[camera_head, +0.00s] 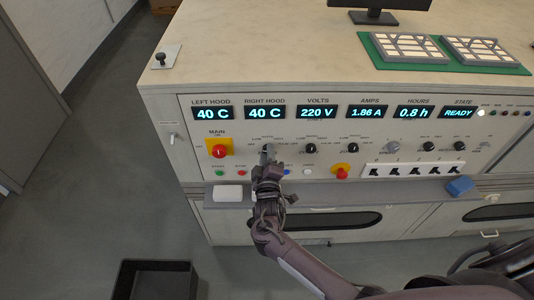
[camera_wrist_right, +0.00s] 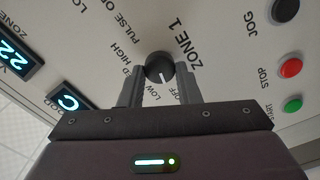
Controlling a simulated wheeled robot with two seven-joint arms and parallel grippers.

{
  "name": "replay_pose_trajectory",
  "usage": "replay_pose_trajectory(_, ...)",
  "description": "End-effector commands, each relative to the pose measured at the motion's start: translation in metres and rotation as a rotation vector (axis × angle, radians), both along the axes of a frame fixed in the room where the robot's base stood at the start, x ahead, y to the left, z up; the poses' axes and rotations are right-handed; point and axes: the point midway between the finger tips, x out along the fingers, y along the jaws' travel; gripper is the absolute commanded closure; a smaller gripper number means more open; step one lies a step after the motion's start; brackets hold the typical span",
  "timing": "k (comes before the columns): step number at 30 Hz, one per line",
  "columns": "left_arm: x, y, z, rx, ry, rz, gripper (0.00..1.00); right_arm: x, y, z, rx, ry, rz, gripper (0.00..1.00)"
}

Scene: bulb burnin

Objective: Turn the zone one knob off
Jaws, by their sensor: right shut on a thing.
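The zone one knob (camera_wrist_right: 157,66) is a round dark knob on the panel, beside the ZONE 1 label in the right wrist view. Its light pointer mark faces the side with the LOW and OFF labels; I cannot tell exactly which it meets. My right gripper (camera_head: 267,153) is at the panel, with its two fingers on either side of the knob, shut on it. In the head view the gripper mostly hides this knob. My left gripper is not in view.
The yellow-backed red main switch (camera_head: 219,150) is left of my right gripper; another dark knob (camera_head: 310,148) is to its right. A red emergency button (camera_head: 342,171) is lower right. A ledge (camera_head: 330,192) below holds a white block (camera_head: 228,192) and a blue block (camera_head: 460,186).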

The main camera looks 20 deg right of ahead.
Motion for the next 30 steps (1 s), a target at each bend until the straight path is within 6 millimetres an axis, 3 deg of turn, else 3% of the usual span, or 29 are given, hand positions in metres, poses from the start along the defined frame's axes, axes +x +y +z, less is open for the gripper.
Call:
replay_pose_trajectory(19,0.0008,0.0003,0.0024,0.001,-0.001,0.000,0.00,0.0017,-0.0020,0.0028,-0.052,0.008,-0.003,0.93)
replay_pose_trajectory(20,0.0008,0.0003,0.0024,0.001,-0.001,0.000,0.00,0.0017,-0.0020,0.0028,-0.052,0.008,-0.004,0.67)
replay_pose_trajectory(24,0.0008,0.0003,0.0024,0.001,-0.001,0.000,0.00,0.0014,-0.0016,0.0022,-0.050,0.009,-0.003,0.49)
replay_pose_trajectory(30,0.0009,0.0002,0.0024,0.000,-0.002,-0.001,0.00,0.0007,-0.0007,0.0011,-0.050,0.012,-0.001,0.48)
